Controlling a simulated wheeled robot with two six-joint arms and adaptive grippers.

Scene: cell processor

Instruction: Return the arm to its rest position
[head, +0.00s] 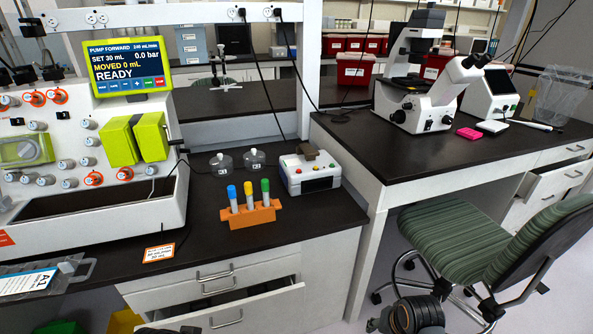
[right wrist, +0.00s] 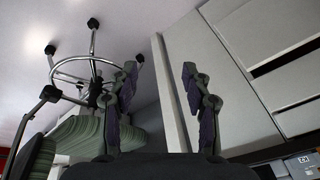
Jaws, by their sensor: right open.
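My right gripper (right wrist: 160,78) shows in the right wrist view with its two dark fingers spread apart and nothing between them. It hangs in front of white cabinet fronts (right wrist: 222,75), with the green chair (right wrist: 75,135) to the left and its chrome base above it in the picture. In the head view a dark rounded part of my right arm shows at the bottom edge, in front of the chair; the fingers cannot be made out there.
The cell processor (head: 90,165) stands at the left, its screen reading READY. An orange rack (head: 250,215) with three capped tubes and a small white device (head: 309,174) stand on the black bench. A drawer (head: 245,312) below is partly open. The green chair (head: 450,240) stands at the right.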

